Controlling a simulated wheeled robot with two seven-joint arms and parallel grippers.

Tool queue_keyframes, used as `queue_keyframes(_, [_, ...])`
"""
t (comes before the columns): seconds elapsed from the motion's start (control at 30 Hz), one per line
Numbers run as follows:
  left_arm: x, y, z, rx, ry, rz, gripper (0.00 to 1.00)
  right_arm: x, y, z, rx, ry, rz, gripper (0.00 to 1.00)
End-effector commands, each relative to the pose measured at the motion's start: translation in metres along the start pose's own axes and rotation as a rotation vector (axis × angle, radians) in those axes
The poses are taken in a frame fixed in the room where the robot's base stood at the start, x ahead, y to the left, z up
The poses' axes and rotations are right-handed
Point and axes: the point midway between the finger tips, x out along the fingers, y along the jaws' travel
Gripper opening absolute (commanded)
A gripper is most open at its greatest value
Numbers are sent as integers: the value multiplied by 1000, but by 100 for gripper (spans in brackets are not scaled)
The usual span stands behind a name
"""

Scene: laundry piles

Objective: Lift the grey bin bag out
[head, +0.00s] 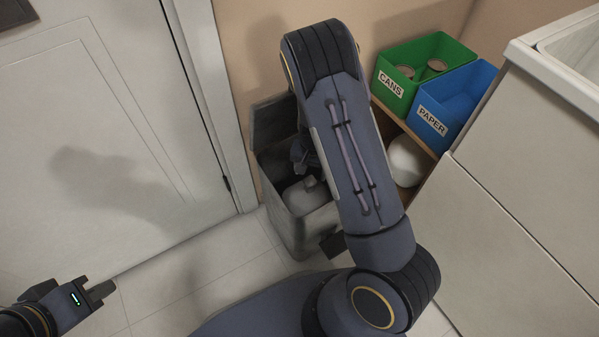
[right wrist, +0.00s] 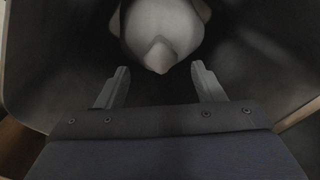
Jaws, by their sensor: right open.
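The grey bin bag (head: 306,196) sits inside an open grey bin (head: 303,232) against the wall in the head view. In the right wrist view the bag (right wrist: 163,30) is pale and rounded, with a pointed tied top. My right gripper (right wrist: 160,70) is open inside the bin, its two fingers apart, with the bag's tip just beyond and between the fingertips. No contact shows. In the head view my right arm hides part of the bin and most of that gripper. My left gripper (head: 72,287) is at the lower left, away from the bin, its fingers apart and empty.
A low shelf (head: 404,124) right of the bin holds a green CANS box (head: 393,86) and a blue PAPER box (head: 431,118). A rounded white object (head: 405,161) is below them. A white cabinet (head: 510,190) stands at right, a door (head: 85,120) at left. Floor between is clear.

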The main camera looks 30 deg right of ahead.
Motion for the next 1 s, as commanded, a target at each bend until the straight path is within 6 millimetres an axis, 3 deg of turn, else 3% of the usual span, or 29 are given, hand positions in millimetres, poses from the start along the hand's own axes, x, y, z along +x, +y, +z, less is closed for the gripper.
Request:
queue_keyframes(0.6, [31, -14, 16, 0, 0, 0, 0, 80, 2, -2, -1, 5, 14, 62])
queue_keyframes(1.0, [33, -15, 16, 0, 0, 0, 0, 86, 2, -2, 0, 6, 13, 62])
